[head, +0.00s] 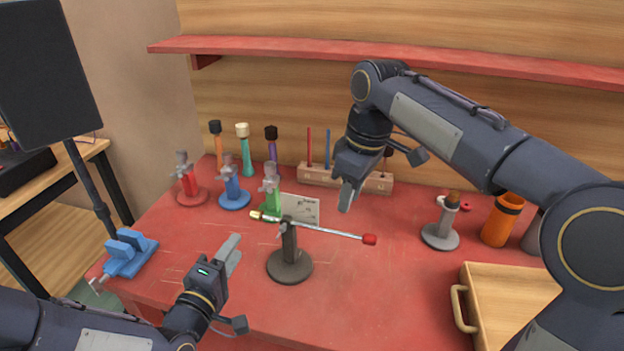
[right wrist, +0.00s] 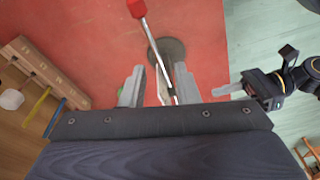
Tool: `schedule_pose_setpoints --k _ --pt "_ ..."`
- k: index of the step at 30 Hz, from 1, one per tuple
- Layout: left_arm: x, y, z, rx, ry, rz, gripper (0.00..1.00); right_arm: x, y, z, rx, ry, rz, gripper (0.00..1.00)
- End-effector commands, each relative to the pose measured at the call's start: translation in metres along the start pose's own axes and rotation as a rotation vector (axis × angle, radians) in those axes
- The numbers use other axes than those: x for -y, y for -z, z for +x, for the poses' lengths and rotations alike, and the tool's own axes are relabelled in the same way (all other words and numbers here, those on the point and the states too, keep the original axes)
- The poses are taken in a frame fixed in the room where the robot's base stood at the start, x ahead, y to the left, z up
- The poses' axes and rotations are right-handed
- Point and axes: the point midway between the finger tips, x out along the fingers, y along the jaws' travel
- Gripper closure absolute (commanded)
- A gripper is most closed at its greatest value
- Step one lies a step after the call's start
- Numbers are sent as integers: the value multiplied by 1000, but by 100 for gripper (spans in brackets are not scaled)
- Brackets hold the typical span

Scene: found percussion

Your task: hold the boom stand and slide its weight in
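The boom stand (head: 290,262) stands upright near the middle of the red table, with a round dark base. Its thin rod lies across the post, with a brass-coloured piece (head: 258,215) at the left end and a red block (head: 369,239) at the right end. I cannot tell which end piece is the weight. My right gripper (head: 348,192) is open above and behind the rod; in the right wrist view its fingers (right wrist: 158,88) are apart, with the rod (right wrist: 158,50) showing between them. My left gripper (head: 232,254) appears open and empty, left of the stand and apart from it.
Red, blue and green clamp stands (head: 233,192) and a white card (head: 300,209) are behind the boom stand. A wooden rack (head: 318,176) stands at the back. A grey stand (head: 440,235), orange cup (head: 500,222) and wooden box (head: 510,285) are right. A blue clamp (head: 128,255) is left.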

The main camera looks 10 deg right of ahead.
Motion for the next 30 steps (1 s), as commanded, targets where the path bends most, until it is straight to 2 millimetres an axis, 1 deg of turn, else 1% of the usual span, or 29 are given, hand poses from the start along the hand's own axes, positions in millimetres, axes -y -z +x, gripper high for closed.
schedule_pose_setpoints --k 1,3,6,10,14,16,24,27,30 --pt "0 0 0 0 0 0 64 -3 20 4 30 -1 -52 72" --pt "0 0 0 0 0 0 64 -5 39 7 67 -2 -113 72" --pt "0 0 0 0 0 0 64 -5 61 12 107 -2 -180 72" --pt "0 0 0 0 0 0 64 -4 77 16 139 -2 -231 72" --pt "0 0 0 0 0 0 64 -4 81 22 152 -1 -250 72" --pt "0 0 0 0 0 0 64 -4 81 29 154 -1 -252 72" --pt "0 0 0 0 0 0 64 -5 74 69 153 -1 -249 72" --pt "0 0 0 0 0 0 64 -5 72 82 153 -1 -249 72" --pt "0 0 0 0 0 0 64 -6 71 90 152 -2 -249 72"
